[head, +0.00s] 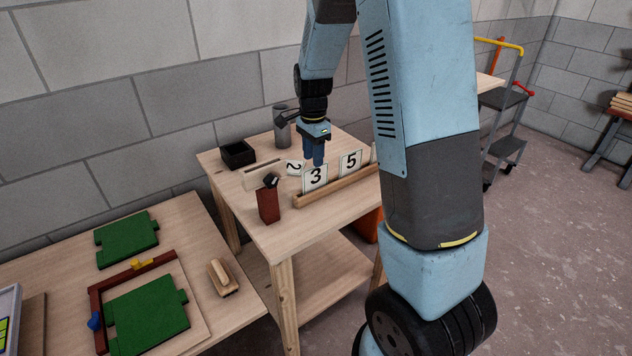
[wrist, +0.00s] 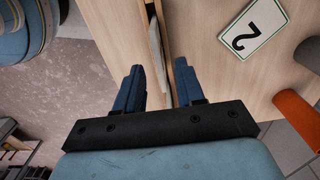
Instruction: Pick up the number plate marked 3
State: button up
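The number plate marked 3 (head: 315,178) is white with a black figure and a dark border. It stands upright in a wooden grooved rail (head: 338,188) on the small table. My gripper (head: 314,163) is directly above it, pointing down, with its blue fingertips at the plate's top edge. In the wrist view my gripper (wrist: 157,92) is open, and a pale plate (wrist: 156,48) shows edge-on in line with the gap between the fingers. I cannot tell whether either finger touches it.
A plate marked 5 (head: 351,161) stands to the right in the same rail. A plate marked 2 (wrist: 253,30) lies flat on the table. A dark red block (head: 268,204), a black box (head: 237,155) and a grey cylinder (head: 283,128) stand nearby.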

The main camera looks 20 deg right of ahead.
aim_at(315, 173)
jog(key=shift+d+f, duration=0.15)
jog(key=shift+f, duration=1.6)
jog(key=shift+d+f, duration=0.1)
jog(key=shift+f, duration=1.6)
jog(key=shift+c, duration=0.4)
grip_shut()
